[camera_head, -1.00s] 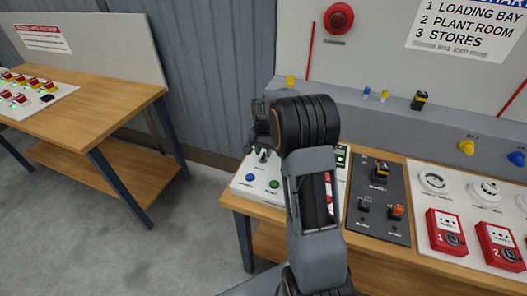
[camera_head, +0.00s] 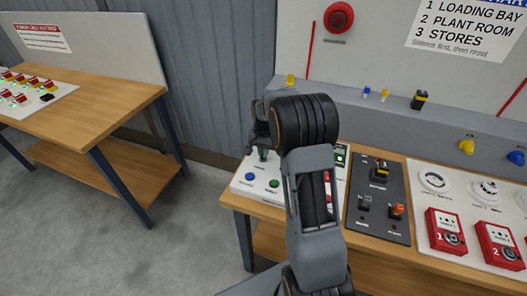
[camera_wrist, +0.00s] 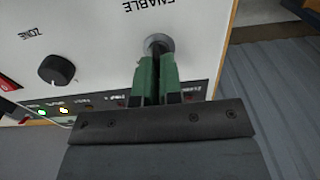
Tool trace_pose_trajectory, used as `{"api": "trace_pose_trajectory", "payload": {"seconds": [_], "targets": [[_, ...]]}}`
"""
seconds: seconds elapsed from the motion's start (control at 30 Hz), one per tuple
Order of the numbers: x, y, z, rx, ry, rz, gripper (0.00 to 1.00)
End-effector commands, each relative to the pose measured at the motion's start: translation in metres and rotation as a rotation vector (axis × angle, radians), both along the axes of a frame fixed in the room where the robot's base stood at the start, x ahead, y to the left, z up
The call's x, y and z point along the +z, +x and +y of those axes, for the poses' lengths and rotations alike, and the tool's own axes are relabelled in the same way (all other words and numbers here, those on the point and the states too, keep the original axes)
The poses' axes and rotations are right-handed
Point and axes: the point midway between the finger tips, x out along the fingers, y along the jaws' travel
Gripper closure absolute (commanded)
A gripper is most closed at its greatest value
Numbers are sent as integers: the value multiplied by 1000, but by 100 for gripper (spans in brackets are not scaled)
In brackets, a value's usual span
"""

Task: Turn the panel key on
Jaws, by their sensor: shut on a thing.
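The white control panel (camera_head: 244,187) lies at the front left corner of the bench and also fills much of the wrist view (camera_wrist: 100,30). In the wrist view, a round metal key switch (camera_wrist: 158,43) sits beside the word ENABLE. My gripper (camera_wrist: 157,72) has its green-padded fingers shut on the key at this switch. The key itself is almost wholly hidden between the pads. In the head view my gripper (camera_head: 263,154) points down at the panel, partly behind my own wrist.
A black ZONE knob (camera_wrist: 56,70) and small indicator lights (camera_wrist: 64,111) are near the switch. Blue (camera_head: 249,176) and green (camera_head: 274,183) buttons sit at the panel's front. A dark switch panel (camera_head: 378,200) and red call points (camera_head: 445,232) lie to the right.

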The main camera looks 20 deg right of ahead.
Motion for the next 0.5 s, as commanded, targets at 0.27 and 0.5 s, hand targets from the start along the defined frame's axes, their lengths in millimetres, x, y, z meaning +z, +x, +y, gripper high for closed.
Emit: {"api": "trace_pose_trajectory", "payload": {"seconds": [0.27,0.5], "targets": [[0,0,0,-56,-1,-1,100],[0,-1,-1,-227,-1,-2,100]]}}
